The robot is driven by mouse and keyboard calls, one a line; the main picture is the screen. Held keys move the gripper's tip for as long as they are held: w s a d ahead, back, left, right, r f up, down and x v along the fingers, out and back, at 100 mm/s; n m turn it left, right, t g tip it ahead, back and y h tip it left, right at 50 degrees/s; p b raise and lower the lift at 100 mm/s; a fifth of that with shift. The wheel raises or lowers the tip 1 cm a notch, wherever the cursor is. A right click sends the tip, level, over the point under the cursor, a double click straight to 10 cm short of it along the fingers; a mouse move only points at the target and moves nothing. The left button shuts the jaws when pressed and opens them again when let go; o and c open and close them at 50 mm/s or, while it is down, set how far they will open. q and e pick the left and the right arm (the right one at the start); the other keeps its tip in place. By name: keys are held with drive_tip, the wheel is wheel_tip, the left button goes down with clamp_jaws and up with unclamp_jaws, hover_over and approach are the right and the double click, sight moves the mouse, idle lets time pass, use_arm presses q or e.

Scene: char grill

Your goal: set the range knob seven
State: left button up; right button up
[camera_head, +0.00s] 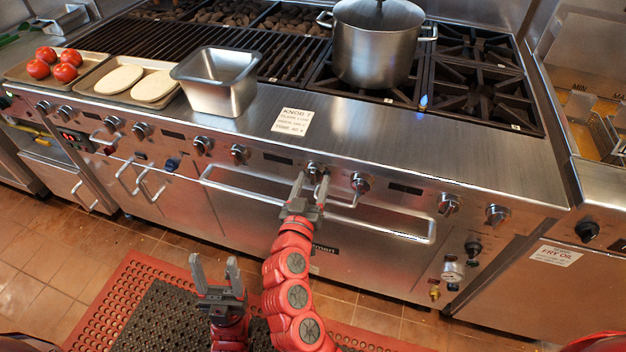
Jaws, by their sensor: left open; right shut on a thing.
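Range knob seven (314,168) is a round metal knob on the sloping front panel, below and slightly right of the "KNOB 7" card (294,122). My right gripper (313,180) reaches up to it, with a fingertip on either side, shut on the knob. The fingers partly cover the knob, and I cannot tell its angle. My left gripper (217,276) is open and empty, low in front of the range, apart from the knobs.
Neighbouring knobs (239,153) and (361,182) sit either side of the gripped one. Oven handles (385,230) stick out below. A steel pot (375,45) stands on the burners, and a steel pan (216,82) on the counter. A fryer (597,110) is at right.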

drive_tip(key=shift+n, duration=0.3)
drive_tip(key=n+p, duration=0.1)
drive_tip(key=n, duration=0.2)
drive_tip(key=shift+r+p, duration=0.15)
drive_tip(key=shift+p, duration=0.2)
drive_tip(key=n+p, duration=0.1)
drive_tip(key=n, duration=0.2)
drive_tip(key=shift+n+g+p, duration=0.3)
drive_tip(key=shift+n+p, duration=0.35)
drive_tip(key=shift+n, duration=0.35)
drive_tip(key=o, duration=1.4)
drive_tip(key=shift+s, duration=0.1)
